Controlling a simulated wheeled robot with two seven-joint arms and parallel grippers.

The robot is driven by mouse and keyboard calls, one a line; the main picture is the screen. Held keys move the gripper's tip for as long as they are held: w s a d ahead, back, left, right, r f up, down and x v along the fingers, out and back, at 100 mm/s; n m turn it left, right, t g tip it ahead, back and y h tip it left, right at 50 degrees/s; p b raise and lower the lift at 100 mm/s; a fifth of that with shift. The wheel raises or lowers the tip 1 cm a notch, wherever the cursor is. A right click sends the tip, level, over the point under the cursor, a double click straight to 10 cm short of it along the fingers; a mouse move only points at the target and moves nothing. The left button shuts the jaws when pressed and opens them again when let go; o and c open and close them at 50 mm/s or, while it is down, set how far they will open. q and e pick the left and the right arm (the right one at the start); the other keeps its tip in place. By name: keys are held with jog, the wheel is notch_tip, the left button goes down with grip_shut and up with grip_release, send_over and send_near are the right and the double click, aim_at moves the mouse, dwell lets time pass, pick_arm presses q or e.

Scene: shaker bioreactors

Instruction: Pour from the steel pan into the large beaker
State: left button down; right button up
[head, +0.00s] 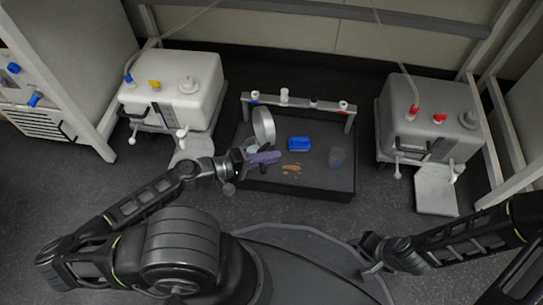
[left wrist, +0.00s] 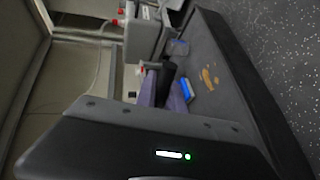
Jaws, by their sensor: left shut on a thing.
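The steel pan (head: 264,126) is tipped up on its side at the back left of the dark table, its round face showing. My left gripper (head: 265,157), with purple fingers, is just in front of it. In the left wrist view the fingers (left wrist: 164,95) are shut on a dark bar that looks like the pan's handle. A clear beaker (head: 336,157) stands on the right of the table and also shows in the left wrist view (left wrist: 178,47). Its contents cannot be made out. My right gripper (head: 372,256) is low, near my base, away from the table.
A blue object (head: 299,143) and a brown patch (head: 291,168) lie mid-table. A pale bluish thing (head: 252,149) is partly hidden beside my left gripper. A rack bar (head: 300,103) spans the table's back. White (head: 172,90) and grey (head: 428,115) machines flank it.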

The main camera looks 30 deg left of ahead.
pick_arm(q)
jog(key=shift+s+a+t, duration=0.15)
jog(key=shift+t, duration=0.15)
jog(key=shift+s+a+f+t+h, duration=0.1)
jog(key=shift+t+h, duration=0.2)
dwell(0.3)
jog(key=shift+s+a+t+h, duration=0.3)
jog(key=shift+t+h, duration=0.2)
jog(key=shift+h, duration=0.1)
dwell(1.7)
jog(key=shift+w+d+r+g+y+p, duration=0.15)
jog(key=shift+r+g+y+p, duration=0.15)
jog(key=shift+p, duration=0.9)
jog(key=shift+w+d+r+g+y+p, duration=0.15)
jog(key=shift+r+p, duration=0.3)
jog(key=shift+p, duration=0.7)
jog(key=shift+w+d+r+g+y+p, duration=0.15)
jog(key=shift+r+g+p, duration=0.15)
jog(key=shift+p, duration=0.9)
jog(key=shift+r, duration=0.1)
